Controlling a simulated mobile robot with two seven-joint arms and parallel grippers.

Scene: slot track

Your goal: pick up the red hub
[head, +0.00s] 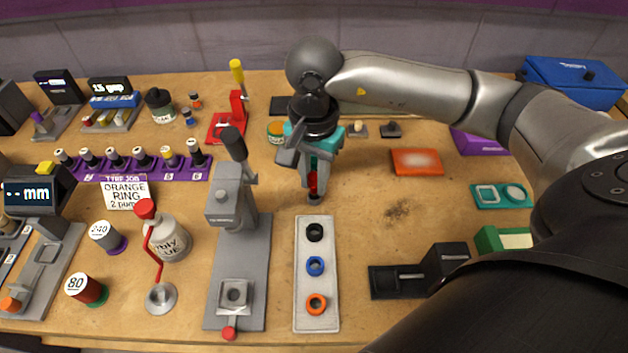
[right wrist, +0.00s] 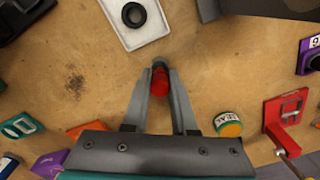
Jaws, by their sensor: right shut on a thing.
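The red hub (head: 313,183) is between the fingers of my right gripper (head: 314,190), just behind the grey strip with rings. My right gripper points down and is shut on the hub. The hub also shows red between the two fingers (right wrist: 160,84) in the right wrist view. The fingers hide part of it. A small dark grey piece (head: 314,200) shows at the fingertips; I cannot tell whether the hub touches the table. My left gripper is not in view.
A pale strip (head: 316,270) with black, blue and orange rings lies in front. A grey press (head: 236,260) stands to its left. An orange tray (head: 417,162) lies to the right, a black fixture (head: 420,270) at front right. Bare table lies between them.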

